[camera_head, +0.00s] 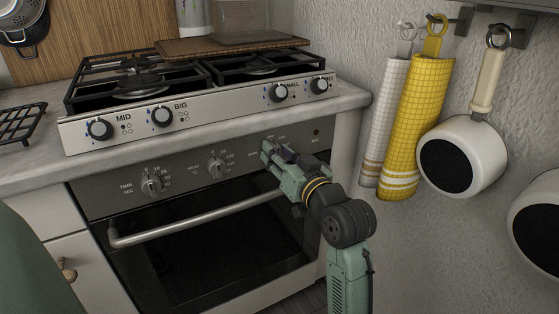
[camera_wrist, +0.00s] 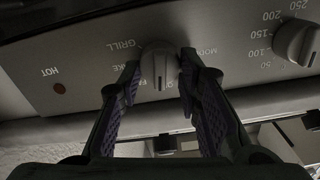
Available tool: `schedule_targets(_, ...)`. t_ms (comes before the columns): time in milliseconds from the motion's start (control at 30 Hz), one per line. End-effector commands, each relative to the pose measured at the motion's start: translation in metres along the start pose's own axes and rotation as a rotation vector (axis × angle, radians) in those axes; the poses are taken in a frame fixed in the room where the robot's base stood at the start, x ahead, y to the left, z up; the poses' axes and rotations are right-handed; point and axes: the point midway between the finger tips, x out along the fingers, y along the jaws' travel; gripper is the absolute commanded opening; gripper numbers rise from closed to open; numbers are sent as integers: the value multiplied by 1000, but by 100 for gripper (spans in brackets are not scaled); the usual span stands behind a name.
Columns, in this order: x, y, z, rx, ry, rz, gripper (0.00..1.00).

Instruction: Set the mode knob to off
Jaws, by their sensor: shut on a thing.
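The mode knob (camera_wrist: 159,66) is a round grey knob with a raised grip on the oven's control panel (camera_wrist: 100,65). The printed words GRILL and MODE show beside it in the wrist view. My gripper (camera_head: 269,152) is at the right part of the oven panel in the head view and hides the mode knob there. In the wrist view its two dark fingers stand on either side of the knob, shut on it. The knob's exact setting is hard to read.
The temperature knob (camera_head: 216,167) and time knob (camera_head: 151,184) are left of my gripper. The oven door handle (camera_head: 205,213) runs below. Stove knobs and burners are above. Towels (camera_head: 415,120) and white pans (camera_head: 462,158) hang on the right wall.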

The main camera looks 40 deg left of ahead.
Motion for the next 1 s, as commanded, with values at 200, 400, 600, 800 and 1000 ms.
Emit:
schedule_targets(200, 0, 0, 2, -124, -1, 1, 4)
schedule_targets(400, 0, -1, 1, -186, -2, 0, 4)
schedule_targets(600, 0, -1, 1, -209, -2, 0, 4)
schedule_targets(800, 0, -1, 0, -211, -1, 0, 4)
schedule_targets(1000, 0, -1, 0, -211, -1, 0, 34)
